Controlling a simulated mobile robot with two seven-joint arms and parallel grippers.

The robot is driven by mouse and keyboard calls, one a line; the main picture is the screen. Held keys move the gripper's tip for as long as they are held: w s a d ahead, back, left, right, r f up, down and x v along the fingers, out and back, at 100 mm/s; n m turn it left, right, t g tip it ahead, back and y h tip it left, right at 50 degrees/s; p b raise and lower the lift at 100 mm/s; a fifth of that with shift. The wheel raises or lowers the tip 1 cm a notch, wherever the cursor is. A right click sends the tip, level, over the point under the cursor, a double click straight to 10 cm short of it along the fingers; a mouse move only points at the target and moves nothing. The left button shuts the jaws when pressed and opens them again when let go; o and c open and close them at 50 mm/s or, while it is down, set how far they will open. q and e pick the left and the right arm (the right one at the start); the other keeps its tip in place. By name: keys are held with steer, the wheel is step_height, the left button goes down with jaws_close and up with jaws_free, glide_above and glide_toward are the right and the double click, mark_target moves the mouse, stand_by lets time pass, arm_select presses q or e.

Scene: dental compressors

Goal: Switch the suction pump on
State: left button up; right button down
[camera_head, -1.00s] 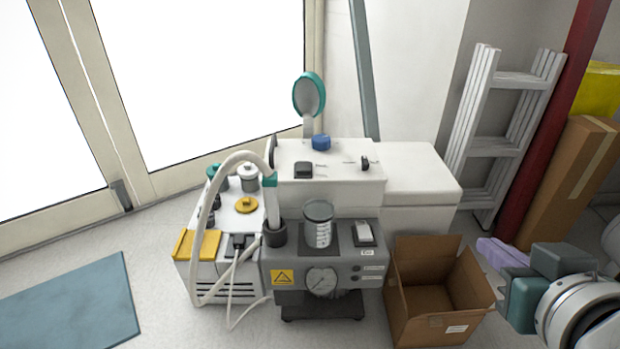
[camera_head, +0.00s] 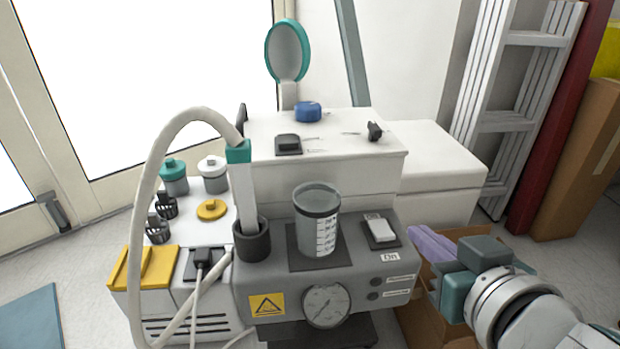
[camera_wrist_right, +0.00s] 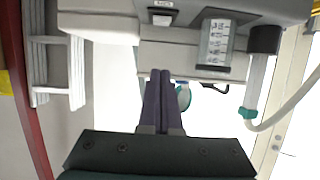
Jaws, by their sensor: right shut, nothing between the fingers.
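The suction pump is a grey unit (camera_head: 278,286) in the head view, with a round gauge (camera_head: 326,306) on its front and a measuring jar (camera_head: 317,220) on top. A white rocker switch (camera_head: 382,231) sits on a dark plate at the pump's top right; its position is hard to tell. It also shows at the top of the upside-down wrist view (camera_wrist_right: 162,19). My right gripper (camera_head: 416,234) has purple fingers, shut and empty, just right of the switch and apart from it. The fingers also show in the wrist view (camera_wrist_right: 160,74). My left gripper is out of view.
A suction hose (camera_head: 160,180) loops from the holder at the pump's left. A white unit (camera_head: 340,165) stands behind. An open cardboard box (camera_head: 420,322) is below my right gripper. A white ladder (camera_head: 505,122) leans at the back right.

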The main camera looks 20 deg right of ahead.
steer(key=b, duration=0.6)
glide_above(381, 229)
steer(key=s, duration=0.3)
steer(key=f, duration=0.4)
steer(key=shift+w+a+f, duration=0.15)
steer(key=shift+a+f, duration=0.1)
steer(key=shift+s+a+f+b, duration=0.15)
steer(key=shift+f+b, duration=0.2)
steer(key=shift+f, duration=0.25)
steer(key=shift+s+d+f+b, duration=0.1)
steer(key=shift+f+b, duration=0.25)
steer(key=shift+f, duration=0.25)
steer(key=shift+s+a+f, duration=0.1)
steer(key=shift+s+f, duration=0.15)
steer(key=shift+f, duration=0.15)
steer(key=shift+w, duration=0.1)
